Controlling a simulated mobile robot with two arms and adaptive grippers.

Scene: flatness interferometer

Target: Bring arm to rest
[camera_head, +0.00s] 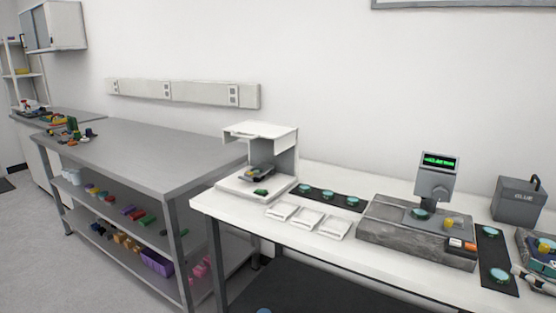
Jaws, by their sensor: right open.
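My right gripper (520,273) shows only in part at the right edge of the head view, low over the right end of the white table (345,257). It is open, with nothing seen between its fingers. It is close to a black mat (489,254) with teal discs, and I cannot tell whether it touches anything. The interferometer, a grey stone-like base (400,232) with a head and a green-lit display (438,162), stands to its left. A teal disc (421,213) is under that head. My left gripper is not in view.
A white stand (284,160) is at the table's left end. Beside it are a black mat with teal discs (328,194) and white trays (306,217). A grey GLUE box (518,200) stands at the back right. A grey bench (150,155) with loaded shelves is further left.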

